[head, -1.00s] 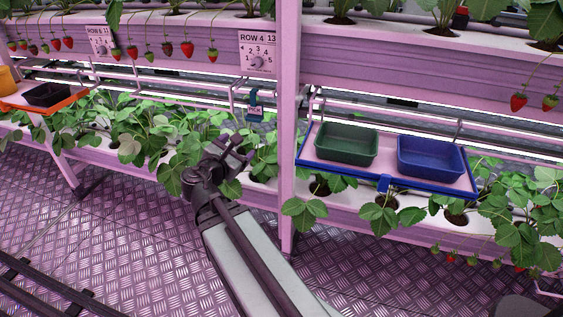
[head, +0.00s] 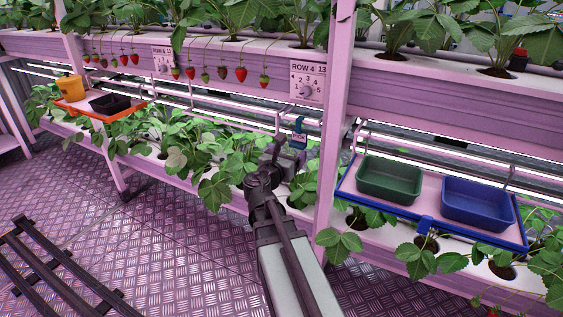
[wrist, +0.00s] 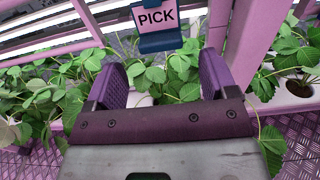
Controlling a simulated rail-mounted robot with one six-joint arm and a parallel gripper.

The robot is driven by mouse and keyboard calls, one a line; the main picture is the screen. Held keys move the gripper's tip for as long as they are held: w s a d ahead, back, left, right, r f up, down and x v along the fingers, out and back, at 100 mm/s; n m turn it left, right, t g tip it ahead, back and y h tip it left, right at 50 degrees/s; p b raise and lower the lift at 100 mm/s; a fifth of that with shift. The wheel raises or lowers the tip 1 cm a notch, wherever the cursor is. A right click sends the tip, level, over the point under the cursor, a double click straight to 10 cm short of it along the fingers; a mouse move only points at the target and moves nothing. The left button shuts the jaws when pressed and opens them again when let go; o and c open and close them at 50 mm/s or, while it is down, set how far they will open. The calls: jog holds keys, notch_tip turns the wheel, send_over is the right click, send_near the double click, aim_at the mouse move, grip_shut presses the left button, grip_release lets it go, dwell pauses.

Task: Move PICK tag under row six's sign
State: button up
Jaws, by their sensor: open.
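The PICK tag (head: 299,139) is a blue tag with a pink face. It hangs from the rail below the ROW 4 sign (head: 307,80). In the wrist view the PICK tag (wrist: 157,22) is upright at the top, ahead of and between my fingers, not touched. My gripper (wrist: 160,85) is open and empty; in the head view my gripper (head: 284,150) is just in front of and below the tag, above the lower plants. The ROW 6 sign (head: 163,59) is on the upper rack further left, partly seen at an angle.
A blue-edged shelf (head: 431,229) with a green bin (head: 389,180) and a blue bin (head: 478,203) stands right of a pink post (head: 331,130). An orange tray (head: 98,112) holds a black bin and yellow pot at left. Leaves crowd the lower rack.

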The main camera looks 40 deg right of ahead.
aim_at(296, 147)
jog(key=x, duration=0.5)
jog(key=shift+a, duration=0.1)
jog(key=c, duration=0.8)
jog(key=shift+r+p, duration=1.1)
jog(key=shift+c, duration=0.2)
jog(key=v, duration=0.7)
